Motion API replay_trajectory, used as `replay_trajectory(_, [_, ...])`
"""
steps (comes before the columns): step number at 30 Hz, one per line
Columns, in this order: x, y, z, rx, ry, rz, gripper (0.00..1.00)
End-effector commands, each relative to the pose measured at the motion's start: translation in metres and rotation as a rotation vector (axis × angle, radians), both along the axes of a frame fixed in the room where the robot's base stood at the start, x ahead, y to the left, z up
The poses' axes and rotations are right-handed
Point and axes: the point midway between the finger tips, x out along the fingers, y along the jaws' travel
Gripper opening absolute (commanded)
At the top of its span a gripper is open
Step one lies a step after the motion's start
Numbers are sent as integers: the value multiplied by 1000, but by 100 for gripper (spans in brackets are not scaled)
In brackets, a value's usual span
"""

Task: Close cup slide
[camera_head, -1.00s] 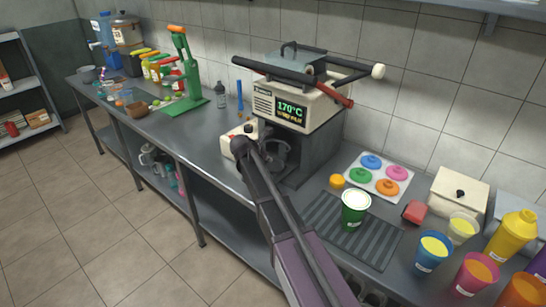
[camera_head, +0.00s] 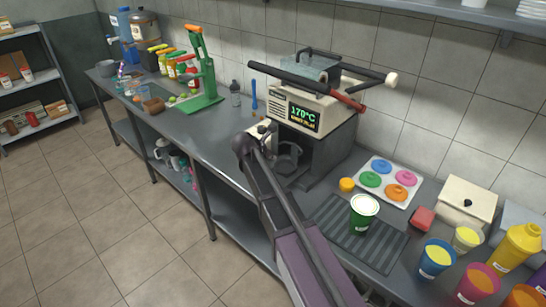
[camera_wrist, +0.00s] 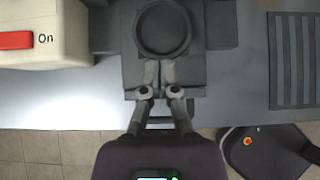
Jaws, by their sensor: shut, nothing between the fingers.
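The cup slide (camera_wrist: 138,72) is a dark grey plate with a round ring holder, seen in the wrist view at top centre. It sticks out at the front of the sealing machine (camera_head: 312,112), a cream box on a dark base with a 170°C display. The slide's ring also shows in the head view (camera_head: 289,154), partly behind my arm. My gripper (camera_wrist: 159,68) is shut and empty, with its fingertips over the slide's front part, just in front of the ring. Whether they touch it I cannot tell. The ring looks empty.
A cream box with a red On switch (camera_wrist: 16,40) stands left of the slide. A ribbed mat (camera_head: 365,242) with a green cup (camera_head: 363,214) lies right of the machine. Colored lids (camera_head: 388,183) and several filled cups are further right. The counter's front edge is close below the slide.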

Motion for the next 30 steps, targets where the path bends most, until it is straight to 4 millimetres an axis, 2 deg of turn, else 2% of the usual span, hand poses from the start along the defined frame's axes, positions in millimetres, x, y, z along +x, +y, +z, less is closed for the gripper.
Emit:
replay_trajectory(8, [-1,0,-4,-11,-9,0,0])
replay_trajectory(20, [-15,2,-26,-140,-132,0,0])
replay_trajectory(30, [-18,3,-24,-188,-184,2,0])
